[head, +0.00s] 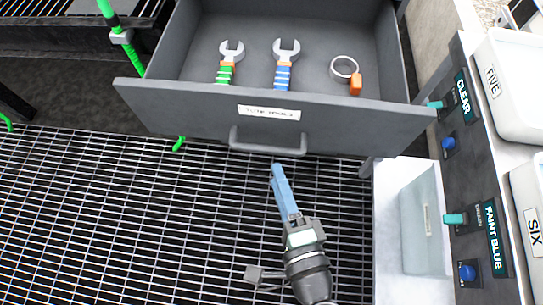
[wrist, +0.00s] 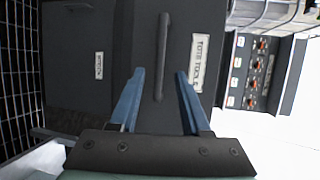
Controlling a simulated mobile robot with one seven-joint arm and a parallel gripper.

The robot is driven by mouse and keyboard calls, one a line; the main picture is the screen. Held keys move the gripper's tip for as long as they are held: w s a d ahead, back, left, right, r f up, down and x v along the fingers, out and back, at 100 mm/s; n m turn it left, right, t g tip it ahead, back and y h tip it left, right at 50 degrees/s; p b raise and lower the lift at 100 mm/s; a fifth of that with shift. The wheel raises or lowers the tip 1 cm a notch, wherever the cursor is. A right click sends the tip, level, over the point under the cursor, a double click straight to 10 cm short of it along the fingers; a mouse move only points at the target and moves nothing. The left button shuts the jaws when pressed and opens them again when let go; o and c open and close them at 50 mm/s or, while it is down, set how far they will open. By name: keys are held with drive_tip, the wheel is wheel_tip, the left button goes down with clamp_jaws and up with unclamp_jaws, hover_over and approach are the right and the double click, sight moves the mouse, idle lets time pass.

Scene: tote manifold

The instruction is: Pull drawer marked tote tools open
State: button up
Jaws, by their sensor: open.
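The grey drawer (head: 190,112) stands pulled out, its inside in view from above. Its front bears a white label (head: 269,113), which in the wrist view (wrist: 200,62) reads as tote tools. A dark bar handle (head: 267,143) is fixed below the label. My gripper (head: 276,168) is open and empty, just in front of the handle. In the wrist view the handle (wrist: 162,55) shows in the gap between the blue fingers (wrist: 160,73), with neither finger seen touching it.
Two wrenches (head: 229,62) (head: 284,62) and a ring-shaped tool (head: 346,74) lie in the drawer. A panel with knobs and white bins (head: 515,85) stands at right. A green pole (head: 128,45) stands at left. Open grating floor (head: 110,215) lies in front.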

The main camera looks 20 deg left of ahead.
drive_tip(key=shift+v, duration=2.35)
